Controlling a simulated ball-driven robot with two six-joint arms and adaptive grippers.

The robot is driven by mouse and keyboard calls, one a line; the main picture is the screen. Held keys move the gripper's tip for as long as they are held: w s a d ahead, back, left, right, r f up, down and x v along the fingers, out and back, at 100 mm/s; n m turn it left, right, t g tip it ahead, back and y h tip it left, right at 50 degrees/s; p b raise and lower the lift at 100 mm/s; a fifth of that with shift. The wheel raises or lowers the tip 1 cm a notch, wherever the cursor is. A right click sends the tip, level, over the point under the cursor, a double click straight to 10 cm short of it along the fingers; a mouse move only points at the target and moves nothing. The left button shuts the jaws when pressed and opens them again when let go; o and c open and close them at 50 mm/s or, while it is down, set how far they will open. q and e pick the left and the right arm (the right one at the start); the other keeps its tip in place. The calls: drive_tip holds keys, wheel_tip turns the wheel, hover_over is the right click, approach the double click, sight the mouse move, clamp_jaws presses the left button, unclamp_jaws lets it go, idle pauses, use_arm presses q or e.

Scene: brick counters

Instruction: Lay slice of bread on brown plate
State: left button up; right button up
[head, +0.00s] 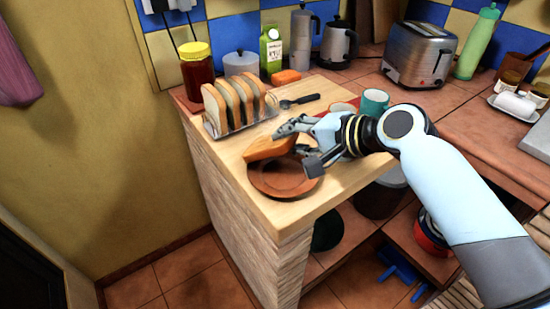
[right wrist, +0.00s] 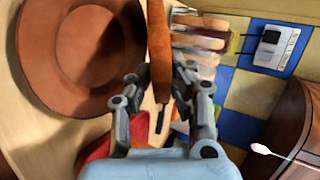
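The brown plate (head: 285,188) lies near the front edge of the wooden counter; it also shows at the left of the right wrist view (right wrist: 40,60). My right gripper (head: 292,143) is shut on a slice of bread (head: 266,149), just behind the plate's back rim. In the right wrist view the slice (right wrist: 160,55) shows edge-on between both fingers, beside the plate. Whether the slice touches the plate or counter cannot be told. The gripper hides part of the slice and plate. My left gripper is not in view.
A toast rack (head: 238,125) with several bread slices stands behind the plate at left. A teal mug (head: 374,102) and a dark-handled utensil (head: 300,101) lie beyond the gripper.

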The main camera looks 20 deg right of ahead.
drive_tip(key=shift+o, duration=1)
drive_tip(key=p+v, duration=0.5)
drive_tip(key=v, duration=0.2)
drive_tip(key=shift+r, duration=0.1)
drive_tip(key=shift+s+d+r+p, duration=0.15)
drive_tip(key=shift+s+d+p, duration=0.15)
drive_tip(key=shift+s, duration=0.05)
